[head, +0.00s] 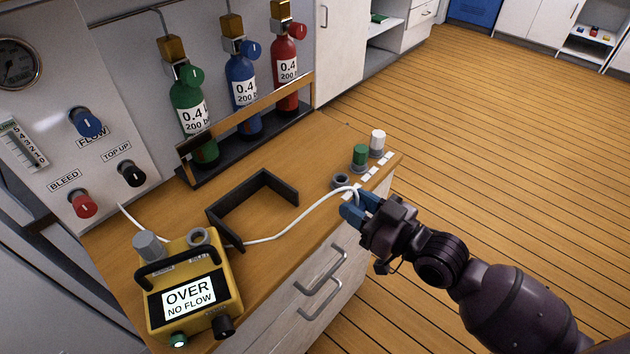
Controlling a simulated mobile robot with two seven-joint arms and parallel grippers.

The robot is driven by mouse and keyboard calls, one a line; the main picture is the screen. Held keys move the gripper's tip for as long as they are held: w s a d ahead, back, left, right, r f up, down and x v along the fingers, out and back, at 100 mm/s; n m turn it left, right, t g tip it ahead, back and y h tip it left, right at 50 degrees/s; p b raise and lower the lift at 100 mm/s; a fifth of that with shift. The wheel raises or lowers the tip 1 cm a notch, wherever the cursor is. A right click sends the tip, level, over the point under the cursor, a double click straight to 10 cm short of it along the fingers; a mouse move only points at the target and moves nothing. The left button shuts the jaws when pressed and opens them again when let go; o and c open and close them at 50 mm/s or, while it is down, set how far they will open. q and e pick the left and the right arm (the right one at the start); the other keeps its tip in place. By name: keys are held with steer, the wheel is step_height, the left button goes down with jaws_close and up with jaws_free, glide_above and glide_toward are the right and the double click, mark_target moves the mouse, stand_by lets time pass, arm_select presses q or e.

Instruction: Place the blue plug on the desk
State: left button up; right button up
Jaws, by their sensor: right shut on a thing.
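My right gripper (357,206) is at the desk's right front edge, shut on the blue plug. Blue shows at the fingertips, but I cannot clearly tell plug from fingers. A white hose (300,217) runs from the yellow meter (190,262) across the desk (270,172) up to the fingertips. A grey ring socket (341,181) sits empty on the desk just left of the gripper. Beside it stand a green plug (360,156) and a white plug (377,142) in a row, with small white labels (369,174) in front. My left gripper is not in view.
A black open bracket (262,178) lies mid-desk. Green (189,115), blue (242,82) and red (285,62) cylinders stand in a rack behind. A knob panel (115,150) is at left. Drawer handles (322,300) stick out below the desk's front edge. The floor at right is clear.

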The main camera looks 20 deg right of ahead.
steer(key=x, duration=0.5)
steer(key=shift+w+a, duration=0.45)
steer(key=shift+w, duration=0.15)
steer(key=x, duration=0.1)
steer(key=b+x, duration=0.1)
steer(key=x, duration=0.1)
steer(key=shift+w+a+f, duration=0.2)
steer(key=shift+w+f, duration=0.1)
steer(key=shift+w, duration=0.05)
steer(key=shift+s+f, duration=0.1)
steer(key=o, duration=0.6)
steer(key=shift+d, duration=0.1)
steer(key=shift+o, duration=0.2)
